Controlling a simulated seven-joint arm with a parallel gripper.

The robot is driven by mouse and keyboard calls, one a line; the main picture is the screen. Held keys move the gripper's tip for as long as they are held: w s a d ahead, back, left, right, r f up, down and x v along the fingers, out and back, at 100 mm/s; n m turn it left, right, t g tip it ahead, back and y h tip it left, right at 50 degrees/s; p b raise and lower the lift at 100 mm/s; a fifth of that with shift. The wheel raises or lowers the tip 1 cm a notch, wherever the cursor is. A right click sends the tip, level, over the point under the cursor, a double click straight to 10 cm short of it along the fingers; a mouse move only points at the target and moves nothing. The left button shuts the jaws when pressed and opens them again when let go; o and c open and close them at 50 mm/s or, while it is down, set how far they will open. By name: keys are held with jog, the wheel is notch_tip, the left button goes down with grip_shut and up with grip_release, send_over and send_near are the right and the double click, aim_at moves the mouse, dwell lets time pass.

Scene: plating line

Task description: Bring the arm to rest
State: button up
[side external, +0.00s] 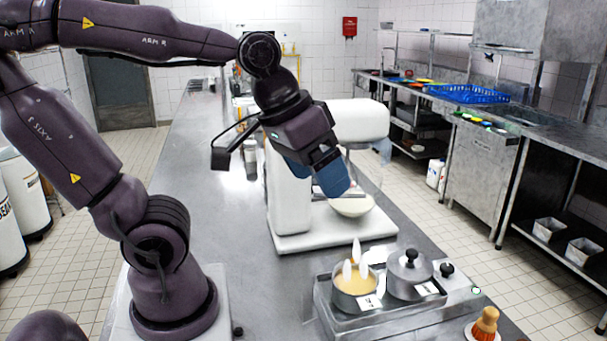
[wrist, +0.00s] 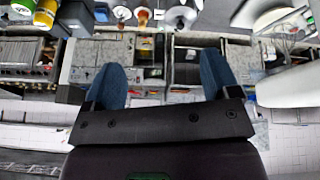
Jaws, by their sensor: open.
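My gripper (side external: 332,181) is raised above the steel counter in the side external view, in front of the white mixer. Its blue fingers point down and to the right. In the wrist view the two blue fingers of my gripper (wrist: 160,80) stand wide apart, with nothing between them. My gripper holds nothing.
A white stand mixer (side external: 290,205) with a bowl (side external: 352,206) stands close behind my gripper. A two-pot warmer (side external: 345,325) with a lidded pot (side external: 409,280) sits at the counter's front. An orange-based brush (side external: 485,325) stands at the right edge. The counter (side external: 200,180) is clear left of the mixer.

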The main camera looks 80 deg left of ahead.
jog(key=shift+s+d+f+m+t, duration=0.1)
jog(key=shift+s+d+m+t, duration=0.1)
jog(key=shift+s+m, duration=0.4)
jog(key=shift+s+d+m+t, duration=0.15)
jog(key=shift+s+m, duration=0.25)
jog(key=shift+m, duration=0.4)
